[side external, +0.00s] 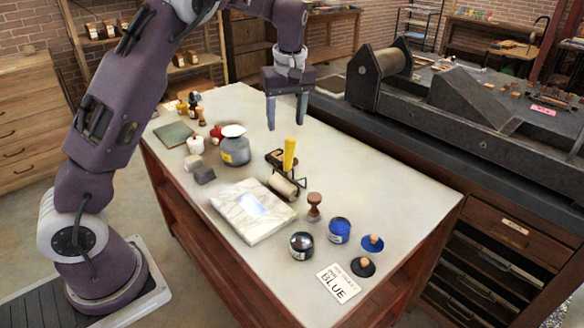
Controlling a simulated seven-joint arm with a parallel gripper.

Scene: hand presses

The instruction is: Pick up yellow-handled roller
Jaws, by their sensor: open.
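The yellow-handled roller stands near the middle of the white tabletop in the side external view. Its yellow handle (289,154) points up, and its pale roller drum (284,186) sits below in a dark frame. My gripper (287,127) hangs fingers-down above the table, close to the top of the handle in the picture. Its two fingers are apart with nothing between them. From this one view I cannot tell how far the fingertips are from the handle in depth.
On the white table (385,180), a marbled slab (245,222) lies in front of the roller. A wooden stamp (314,207), a blue ink tin (339,230) and a dark jar (301,246) stand to the right. A grey can (236,152) stands left. The table's right side is clear.

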